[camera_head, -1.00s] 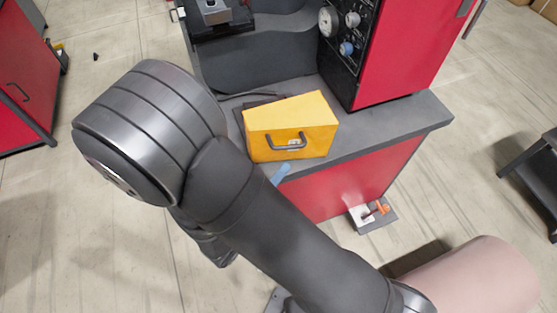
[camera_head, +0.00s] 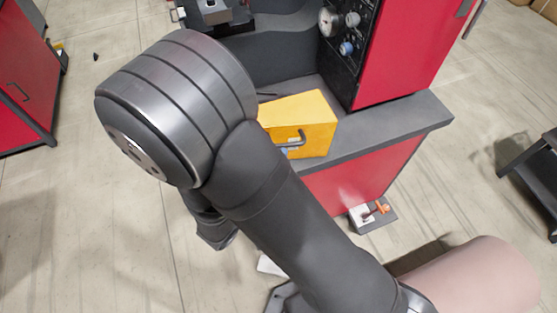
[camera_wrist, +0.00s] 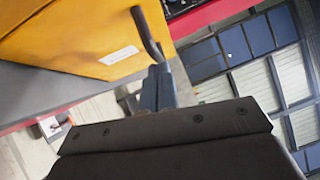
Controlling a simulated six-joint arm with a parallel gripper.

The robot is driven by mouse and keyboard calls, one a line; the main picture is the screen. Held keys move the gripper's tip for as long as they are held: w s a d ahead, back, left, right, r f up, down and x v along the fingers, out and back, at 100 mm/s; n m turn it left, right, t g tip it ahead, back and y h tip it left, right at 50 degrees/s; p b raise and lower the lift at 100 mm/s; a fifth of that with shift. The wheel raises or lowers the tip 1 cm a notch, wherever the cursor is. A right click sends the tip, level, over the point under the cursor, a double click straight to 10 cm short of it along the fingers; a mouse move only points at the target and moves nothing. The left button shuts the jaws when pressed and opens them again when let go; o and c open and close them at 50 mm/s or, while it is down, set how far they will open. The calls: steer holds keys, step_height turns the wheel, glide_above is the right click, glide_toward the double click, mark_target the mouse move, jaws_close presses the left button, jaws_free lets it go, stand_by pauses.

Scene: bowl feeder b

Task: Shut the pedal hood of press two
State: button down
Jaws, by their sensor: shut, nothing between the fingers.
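A yellow box-shaped cover (camera_head: 310,112) with a sloping top and a dark bar handle (camera_head: 291,138) is on the grey bench top of the press. I cannot tell whether it is the pedal hood. In the wrist view, the yellow cover (camera_wrist: 90,40) fills the upper left, with its handle (camera_wrist: 146,34) at its right. My gripper (camera_wrist: 158,90) is shut and empty, its blue-grey fingers by the handle's lower end; touching or apart I cannot tell. In the head view my arm hides most of the gripper and the cover's left part.
The red press cabinet (camera_head: 410,45) with gauges and knobs stands behind the cover. A small white and orange device (camera_head: 369,214) is on the floor at the bench's foot. A dark stand (camera_head: 535,165) is at the right. Open floor lies left.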

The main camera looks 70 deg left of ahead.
steer(key=a+r+n, duration=0.1)
steer(key=a, duration=0.1)
steer(key=a+r+n+g, duration=0.1)
steer(key=a+r, duration=0.1)
steer(key=a+r+n, duration=0.1)
steer(key=a+r, duration=0.1)
steer(key=shift+a+r+h, duration=0.1)
steer(key=shift+a+h, duration=0.25)
steer(key=shift+h, duration=0.05)
steer(key=a+f, duration=0.2)
steer(key=a, duration=0.9)
steer(key=a+f, duration=0.2)
steer(key=a, duration=1)
steer(key=shift+a, duration=0.15)
